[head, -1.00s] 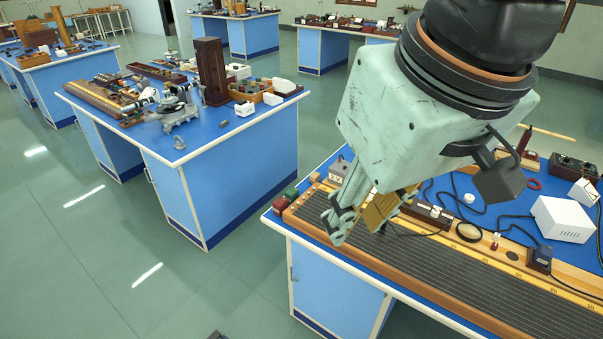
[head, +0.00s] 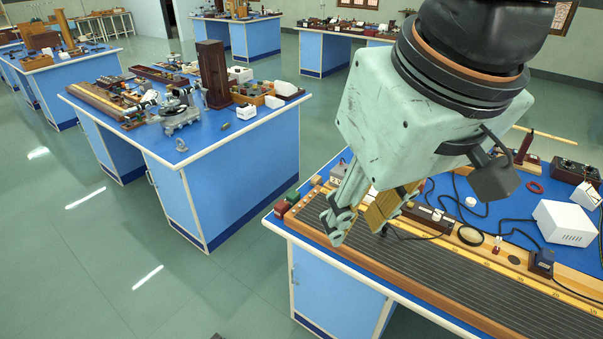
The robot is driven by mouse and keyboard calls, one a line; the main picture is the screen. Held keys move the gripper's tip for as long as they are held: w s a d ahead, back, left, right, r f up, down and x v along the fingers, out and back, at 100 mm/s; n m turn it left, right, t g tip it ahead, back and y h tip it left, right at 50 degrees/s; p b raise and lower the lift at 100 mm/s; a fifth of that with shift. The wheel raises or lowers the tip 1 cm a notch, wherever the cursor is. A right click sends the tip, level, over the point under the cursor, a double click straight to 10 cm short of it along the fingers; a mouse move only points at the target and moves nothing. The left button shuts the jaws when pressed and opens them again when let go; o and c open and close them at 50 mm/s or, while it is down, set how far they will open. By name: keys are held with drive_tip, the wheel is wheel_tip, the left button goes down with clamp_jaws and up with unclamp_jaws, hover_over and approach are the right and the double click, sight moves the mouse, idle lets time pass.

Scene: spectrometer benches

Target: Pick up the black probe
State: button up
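My gripper (head: 357,232) hangs over the left end of the long dark ribbed board (head: 470,282) on the right bench. Its fingers point down and stand apart, with a gap between the tips and nothing clearly held. A small black piece (head: 384,231) shows just beside the right fingertip, with a black cord running right from it. It may be the black probe, but it is mostly hidden behind the finger and too small to tell. I cannot tell whether the finger touches it.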

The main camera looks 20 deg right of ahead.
drive_tip(key=w+d+f+m+g+p, duration=0.1)
drive_tip(key=w+d+m, duration=0.15)
drive_tip(key=w, duration=0.25)
drive_tip(key=w+d+f+m, duration=0.1)
drive_tip(key=w+d, duration=0.2)
drive_tip(key=w, duration=0.3)
drive_tip(key=m+g+p, duration=0.3)
drive_tip(key=m+p, duration=0.1)
drive_tip(key=m, duration=0.4)
hover_over(385, 227)
wheel_tip(385, 227, down, 25)
drive_tip(key=shift+w+d+f, duration=0.1)
drive_tip(key=shift+w+d, duration=0.15)
drive_tip(key=shift+d, duration=0.15)
drive_tip(key=shift+f, duration=4.3)
drive_tip(key=shift+f, duration=0.1)
drive_tip(key=shift+f+b, duration=0.35)
drive_tip(key=shift+f, duration=2.1)
